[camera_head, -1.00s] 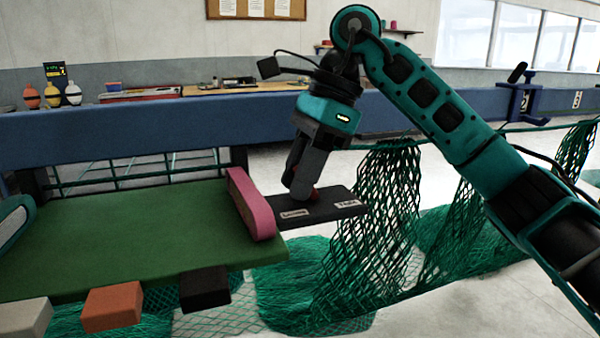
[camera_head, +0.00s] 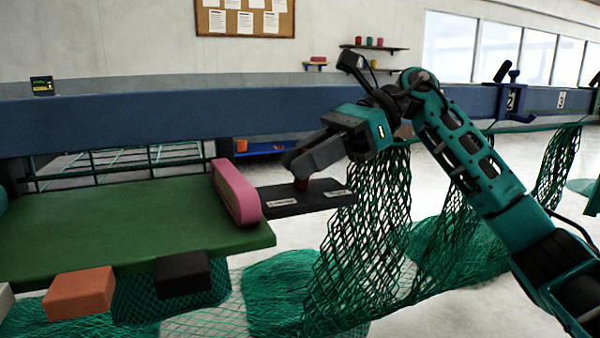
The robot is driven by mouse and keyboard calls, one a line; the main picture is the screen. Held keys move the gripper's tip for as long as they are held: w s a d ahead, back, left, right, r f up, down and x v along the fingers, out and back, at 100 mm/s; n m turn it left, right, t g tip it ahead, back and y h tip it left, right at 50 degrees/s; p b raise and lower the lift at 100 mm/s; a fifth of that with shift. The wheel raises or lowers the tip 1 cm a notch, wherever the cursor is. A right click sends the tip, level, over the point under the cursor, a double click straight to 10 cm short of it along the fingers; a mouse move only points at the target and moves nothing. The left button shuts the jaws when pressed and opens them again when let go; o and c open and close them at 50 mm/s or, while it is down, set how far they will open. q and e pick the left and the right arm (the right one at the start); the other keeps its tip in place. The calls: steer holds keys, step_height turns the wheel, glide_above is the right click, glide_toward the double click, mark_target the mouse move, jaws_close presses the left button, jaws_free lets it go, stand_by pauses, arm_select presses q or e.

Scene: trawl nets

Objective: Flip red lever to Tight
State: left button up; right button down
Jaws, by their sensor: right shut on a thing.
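The red lever (camera_head: 301,184) shows only as a small red bit on a dark plate (camera_head: 310,199), below my right gripper's fingertips; the rest is hidden by the fingers. Two white labels (camera_head: 340,193) sit on the plate, one toward each end; the print is too small to read now. The lever stands nearer the left label, and its exact tilt cannot be told. My right gripper (camera_head: 298,172) comes in from the right, slanting down to the left, and is shut on the lever. My left gripper is not in view.
A green board (camera_head: 120,225) with a pink block (camera_head: 235,192) at its right end lies left of the plate. Orange (camera_head: 80,292) and black (camera_head: 183,273) blocks sit along its front. Green netting (camera_head: 355,235) hangs right of the plate. A blue beam (camera_head: 150,118) runs behind.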

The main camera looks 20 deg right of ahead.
steer(key=shift+d+f+y+b, duration=0.25)
steer(key=shift+d+y+b, duration=0.1)
steer(key=shift+y+b, duration=0.7)
steer(key=shift+d+y, duration=0.1)
steer(key=shift+y, duration=0.15)
steer(key=shift+r, duration=0.1)
steer(key=c, duration=1)
jaws_free()
steer(key=shift+o, duration=0.2)
steer(key=p+v, duration=0.2)
steer(key=v, duration=1.1)
steer(key=shift+w, duration=0.1)
